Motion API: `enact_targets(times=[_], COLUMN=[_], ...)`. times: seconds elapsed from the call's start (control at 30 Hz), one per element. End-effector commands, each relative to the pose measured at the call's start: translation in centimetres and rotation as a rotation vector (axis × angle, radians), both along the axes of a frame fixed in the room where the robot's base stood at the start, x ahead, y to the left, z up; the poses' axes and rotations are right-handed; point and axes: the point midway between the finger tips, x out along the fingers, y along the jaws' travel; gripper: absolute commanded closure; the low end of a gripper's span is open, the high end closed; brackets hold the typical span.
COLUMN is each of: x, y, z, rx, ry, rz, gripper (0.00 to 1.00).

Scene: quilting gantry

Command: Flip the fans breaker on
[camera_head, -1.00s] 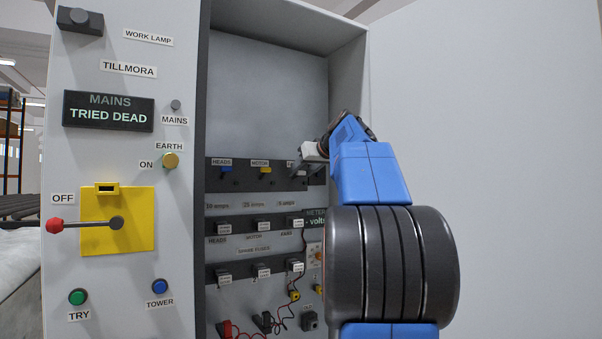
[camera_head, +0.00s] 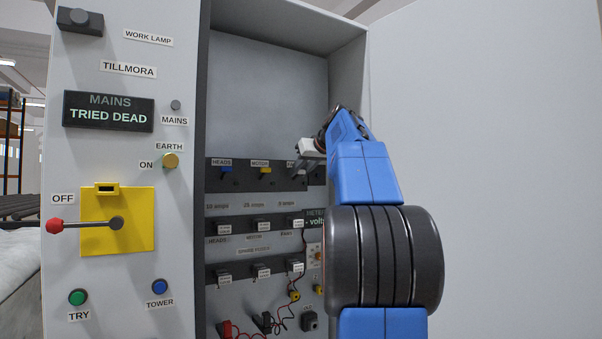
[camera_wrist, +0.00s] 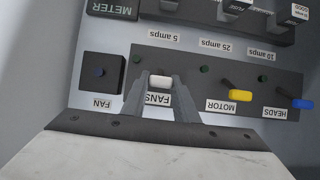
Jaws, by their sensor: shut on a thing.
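The fans breaker is the white-tipped toggle (camera_wrist: 160,82) in the wrist view, on the dark breaker strip (camera_wrist: 205,85). Its FANS label (camera_wrist: 157,99) is partly covered by my fingers. My gripper (camera_wrist: 161,84) has a finger on each side of the white tip and is shut on it. In the head view my gripper (camera_head: 303,157) is at the right end of the strip (camera_head: 243,184) and hides the fans toggle there. The yellow motor toggle (camera_wrist: 240,95) and blue heads toggle (camera_wrist: 302,104) are beside it, apart from my fingers.
Fuse holders (camera_head: 263,226) and test leads (camera_head: 285,312) are below the strip. The cabinet's right side wall (camera_head: 348,85) is close to my arm. The mains display (camera_head: 108,111) reads TRIED DEAD.

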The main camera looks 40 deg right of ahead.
Motion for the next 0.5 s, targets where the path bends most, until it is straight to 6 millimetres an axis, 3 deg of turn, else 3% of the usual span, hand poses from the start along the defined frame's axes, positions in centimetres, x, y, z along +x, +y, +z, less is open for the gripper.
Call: enact_targets(times=[0.5], x=[0.24], y=[-0.11], z=[0.41], rx=[0.02], ry=[0.081], rz=[-0.003], gripper=[0.96])
